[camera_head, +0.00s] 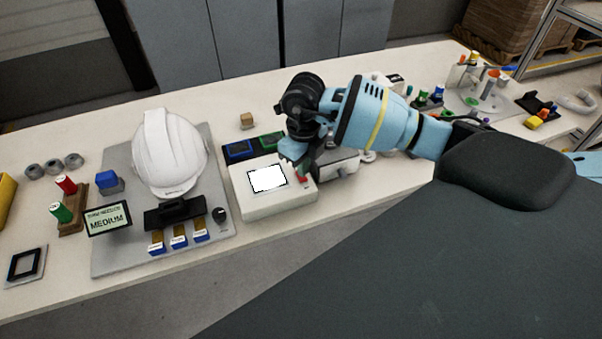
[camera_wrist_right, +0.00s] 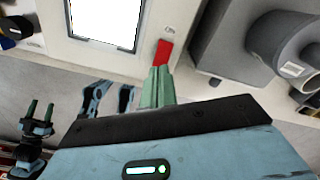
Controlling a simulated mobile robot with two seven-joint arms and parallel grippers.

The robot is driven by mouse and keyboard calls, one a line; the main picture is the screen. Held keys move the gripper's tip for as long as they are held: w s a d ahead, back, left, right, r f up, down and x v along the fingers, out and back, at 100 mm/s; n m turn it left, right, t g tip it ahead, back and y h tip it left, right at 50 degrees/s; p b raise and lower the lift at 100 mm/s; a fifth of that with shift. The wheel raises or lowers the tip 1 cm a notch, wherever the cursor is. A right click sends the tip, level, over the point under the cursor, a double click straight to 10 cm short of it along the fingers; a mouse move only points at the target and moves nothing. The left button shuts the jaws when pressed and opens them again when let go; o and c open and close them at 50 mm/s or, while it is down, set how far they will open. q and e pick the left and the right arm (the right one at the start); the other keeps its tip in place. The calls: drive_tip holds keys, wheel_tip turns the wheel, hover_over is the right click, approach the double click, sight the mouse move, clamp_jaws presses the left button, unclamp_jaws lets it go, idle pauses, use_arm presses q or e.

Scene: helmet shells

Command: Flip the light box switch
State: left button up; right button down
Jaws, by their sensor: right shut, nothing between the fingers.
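The light box (camera_head: 262,205) is a white box with a bright white panel (camera_head: 267,178), standing on the table right of the helmet. Its red switch (camera_head: 303,180) is at the right of the panel and also shows in the right wrist view (camera_wrist_right: 163,52). My right gripper (camera_head: 300,163) is over the box's right part. In the wrist view its green fingertips (camera_wrist_right: 158,80) are together and empty, right at the lower end of the red switch; whether they touch it I cannot tell. My left gripper (camera_wrist_right: 39,112) shows small in the wrist view, its green fingers apart, away from the box.
A white helmet (camera_head: 170,150) stands on a grey board (camera_head: 115,255) left of the box. Blue and green trays (camera_head: 238,151) lie behind the box. A grey device (camera_head: 340,165) stands close on its right. The table's front edge is just before the box.

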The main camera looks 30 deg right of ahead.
use_arm(q)
drive_tip(key=shift+s+f+b, duration=0.35)
drive_tip(key=shift+s+f, duration=0.15)
use_arm(e)
drive_tip(key=shift+s+f, duration=0.1)
drive_tip(key=shift+f, duration=0.9)
drive_tip(key=shift+r+p, duration=0.4)
drive_tip(key=shift+r, duration=0.35)
drive_tip(key=shift+r+p, duration=1.2)
drive_tip(key=shift+r, duration=1.65)
use_arm(q)
drive_tip(key=w+r+t, duration=0.1)
drive_tip(key=w+r, duration=0.3)
drive_tip(key=r, duration=0.1)
drive_tip(key=shift+w, duration=0.15)
use_arm(e)
drive_tip(key=shift+f, duration=0.1)
use_arm(q)
drive_tip(key=shift+r, duration=0.1)
